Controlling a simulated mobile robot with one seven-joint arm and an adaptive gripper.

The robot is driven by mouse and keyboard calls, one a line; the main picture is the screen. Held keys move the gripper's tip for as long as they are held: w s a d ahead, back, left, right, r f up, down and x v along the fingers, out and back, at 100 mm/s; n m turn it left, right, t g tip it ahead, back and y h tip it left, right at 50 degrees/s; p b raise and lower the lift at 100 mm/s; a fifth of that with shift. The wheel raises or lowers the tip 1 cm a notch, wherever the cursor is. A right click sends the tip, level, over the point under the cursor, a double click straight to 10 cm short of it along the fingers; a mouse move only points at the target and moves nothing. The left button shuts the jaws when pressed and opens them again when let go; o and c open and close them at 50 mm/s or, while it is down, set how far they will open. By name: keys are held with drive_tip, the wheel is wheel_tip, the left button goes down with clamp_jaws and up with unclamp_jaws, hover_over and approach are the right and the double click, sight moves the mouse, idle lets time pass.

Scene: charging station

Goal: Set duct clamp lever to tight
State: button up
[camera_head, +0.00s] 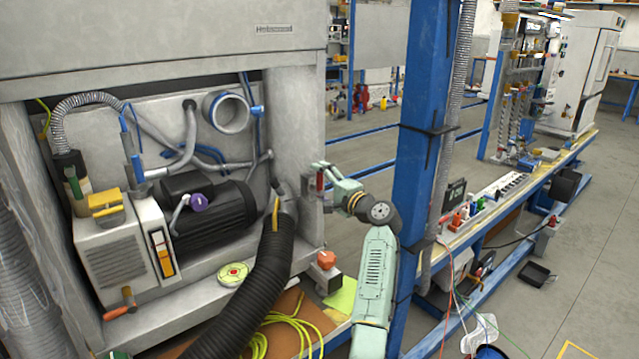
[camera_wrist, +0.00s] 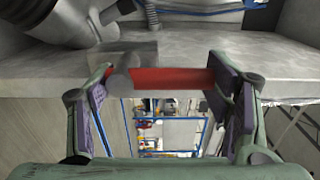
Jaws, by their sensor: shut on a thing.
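My gripper (camera_head: 319,173) is at the right side of the grey machine cabinet, beside the top end of the black duct hose (camera_head: 262,275). A small red lever (camera_head: 320,182) is at its fingers. In the wrist view, my gripper (camera_wrist: 160,84) has one finger on each side of the red lever (camera_wrist: 180,78), which lies across between them. The lever's left end meets a grey metal clamp part (camera_wrist: 124,68). The gripper is shut on the lever, one finger near each end. The fingers partly hide the lever in the head view, and its tight mark cannot be seen.
The cabinet's right post (camera_head: 297,130) stands close to my gripper. A blue column (camera_head: 428,150) rises just right of my arm. An open metal duct port (camera_head: 228,113) and a black motor (camera_head: 215,215) are inside the cabinet.

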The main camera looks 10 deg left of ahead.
idle(0.4)
drive_tip(key=o, duration=1.7)
drive_tip(key=shift+d, duration=0.1)
drive_tip(key=v, duration=1.1)
drive_tip(key=shift+s+d, duration=0.25)
drive_tip(key=shift+s, duration=0.1)
